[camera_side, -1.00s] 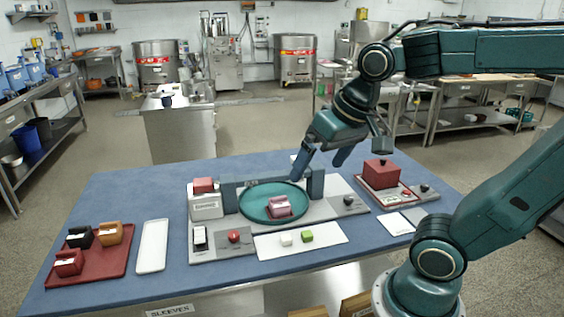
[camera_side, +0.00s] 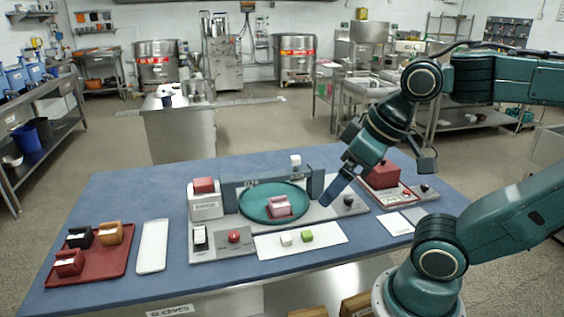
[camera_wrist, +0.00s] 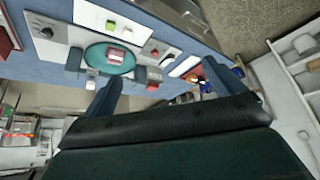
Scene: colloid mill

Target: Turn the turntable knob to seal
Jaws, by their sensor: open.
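The turntable (camera_side: 250,207) is a round teal plate on a grey base, with a pink block (camera_side: 279,206) on it. A black knob (camera_side: 348,200) sits on the grey plate right of the turntable. My gripper (camera_side: 334,189) hangs above the table between the turntable and this knob, tilted down to the left, apart from the knob as far as I can tell. In the wrist view my gripper (camera_wrist: 162,74) is open, with nothing between its fingers. The knob's marking is unreadable.
A red box (camera_side: 382,174) and another dark knob (camera_side: 425,188) stand at the right. A red button (camera_side: 234,236) is in front. A red tray (camera_side: 95,262) holds several blocks at left.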

